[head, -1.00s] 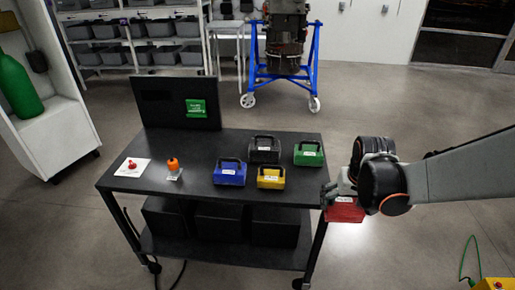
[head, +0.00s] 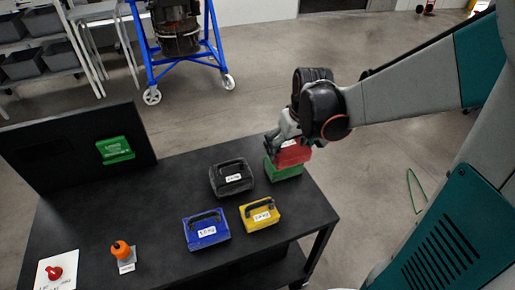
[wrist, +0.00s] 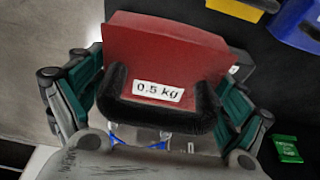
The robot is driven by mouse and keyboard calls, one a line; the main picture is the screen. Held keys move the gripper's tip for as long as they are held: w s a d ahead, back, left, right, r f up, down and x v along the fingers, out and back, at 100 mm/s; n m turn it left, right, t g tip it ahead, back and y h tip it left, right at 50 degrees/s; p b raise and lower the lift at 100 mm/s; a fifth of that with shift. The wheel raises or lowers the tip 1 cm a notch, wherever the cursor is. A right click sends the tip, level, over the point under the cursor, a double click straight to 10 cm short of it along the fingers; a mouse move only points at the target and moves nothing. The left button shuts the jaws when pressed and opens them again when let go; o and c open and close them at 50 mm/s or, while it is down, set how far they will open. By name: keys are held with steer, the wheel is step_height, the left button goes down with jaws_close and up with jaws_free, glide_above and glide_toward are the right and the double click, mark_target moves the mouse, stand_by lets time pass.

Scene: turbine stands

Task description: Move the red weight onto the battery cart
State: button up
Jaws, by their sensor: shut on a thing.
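The red weight (head: 293,153) is held in my gripper (head: 284,138). In the wrist view the red weight (wrist: 165,50) shows a "0.5 kg" label and a black handle, with the fingers of my gripper (wrist: 152,100) on both sides of it. In the head view it overlaps the green weight (head: 284,173) at the right rear of the black cart (head: 165,195); I cannot tell whether they touch. No other cart is in view, and no marking naming this one as the battery cart is legible.
On the cart stand a black weight (head: 231,178), a blue weight (head: 206,230), a yellow weight (head: 260,214), an orange knob (head: 121,250) and a red button (head: 54,272). A panel with a green sign (head: 115,149) rises at the left. A blue wheeled stand (head: 183,55) is behind.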

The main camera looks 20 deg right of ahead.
step_height(320, 180, down, 18)
steer(key=b, duration=0.6)
steer(key=shift+w+d, duration=0.1)
steer(key=shift+b, duration=0.3)
steer(key=shift+f, duration=0.2)
steer(key=o, duration=1.2)
steer(key=shift+o, duration=0.2)
steer(key=shift+r, duration=0.1)
steer(key=p+v, duration=0.5)
steer(key=v, duration=0.7)
